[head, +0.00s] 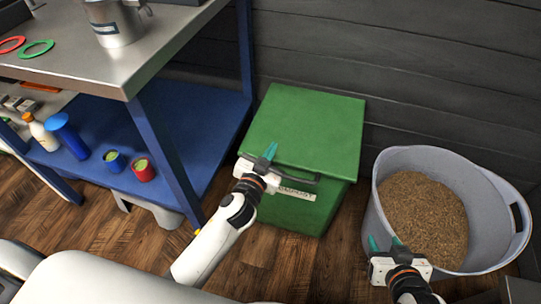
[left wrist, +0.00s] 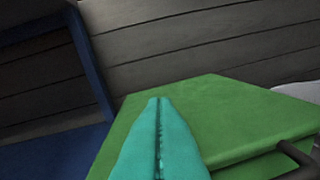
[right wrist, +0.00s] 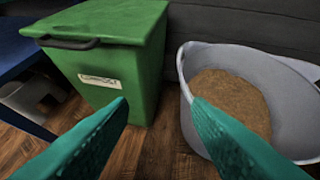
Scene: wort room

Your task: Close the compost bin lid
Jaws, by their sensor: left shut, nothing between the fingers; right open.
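The green compost bin (head: 318,209) stands on the wood floor against the dark wall, with a label on its front. Its green lid (head: 307,128) lies flat across the top, with a dark handle at the front edge. My left gripper (head: 268,154) is shut and empty, over the lid's front edge near the handle; I cannot tell if it touches. In the left wrist view the lid (left wrist: 215,118) spreads beyond the shut fingers. My right gripper (head: 384,245) is open and empty, low in front of the tub. The right wrist view shows the bin's front (right wrist: 125,78) and handle (right wrist: 68,43).
A grey tub (head: 377,208) of brown grain stands right of the bin. A steel-topped table (head: 95,65) with blue legs and a blue lower shelf (head: 195,125) stands left of it, holding a metal pot (head: 112,25), rings, bottles and cups.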

